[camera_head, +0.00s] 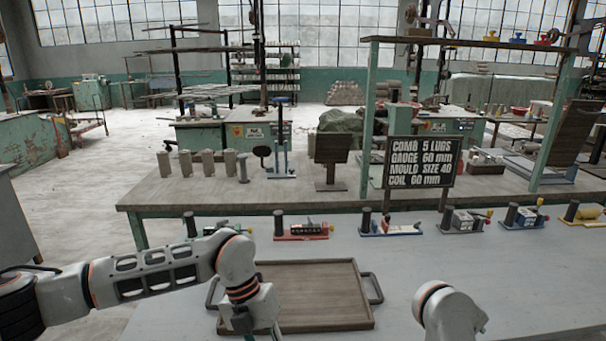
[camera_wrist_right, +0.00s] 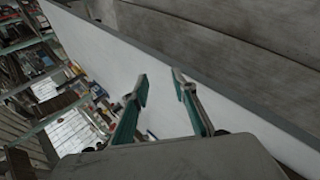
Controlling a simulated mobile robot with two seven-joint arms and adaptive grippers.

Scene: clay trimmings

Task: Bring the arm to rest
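My left arm (camera_head: 160,275) comes in from the left in the head view and bends down at the wrist beside the wooden tray's left side. Its gripper end (camera_head: 260,318) is at the bottom of the picture, over the tray's left front part; the fingers cannot be made out. My right arm (camera_head: 447,312) shows only as a rounded joint at the bottom, right of the tray. In the right wrist view my right gripper (camera_wrist_right: 158,85) has its two green fingers apart, with nothing between them. The wooden tray (camera_head: 318,318) lies empty on the pale table.
Several small fixtures (camera_head: 300,232) stand in a row along the table's far side. Behind them, a bench (camera_head: 300,195) carries grey posts (camera_head: 207,163) and a dark sign (camera_head: 422,162) with lettering. The tabletop (camera_head: 540,285) at the right is clear.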

